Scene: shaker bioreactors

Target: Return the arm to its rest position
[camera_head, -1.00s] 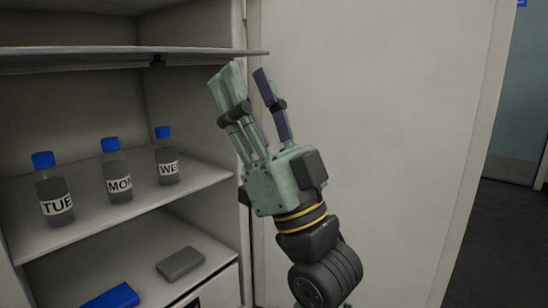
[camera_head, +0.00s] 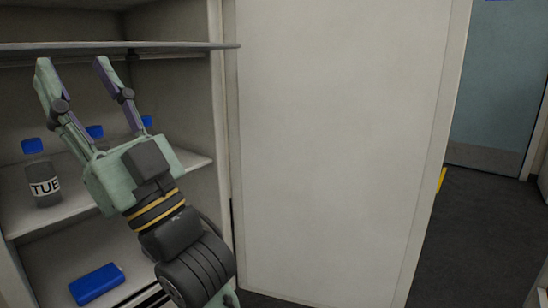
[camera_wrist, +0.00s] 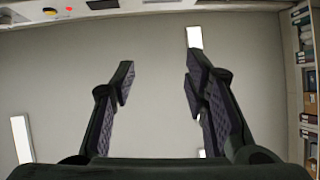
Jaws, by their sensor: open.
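My gripper (camera_head: 80,75) is open and empty. In the head view it is raised at the left, its fingers pointing up in front of the shelf unit, close below the upper shelf edge in the picture. In the wrist view my gripper (camera_wrist: 158,85) shows two spread fingers with nothing between them. Behind the fingers there is only a plain grey surface with bright light panels (camera_wrist: 21,139).
The bottle labelled TUE (camera_head: 43,180) stands on the middle shelf (camera_head: 75,213); two other blue caps show partly behind my gripper. A blue block (camera_head: 97,284) lies on the lower shelf. A white panel (camera_head: 335,140) stands right of the shelves.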

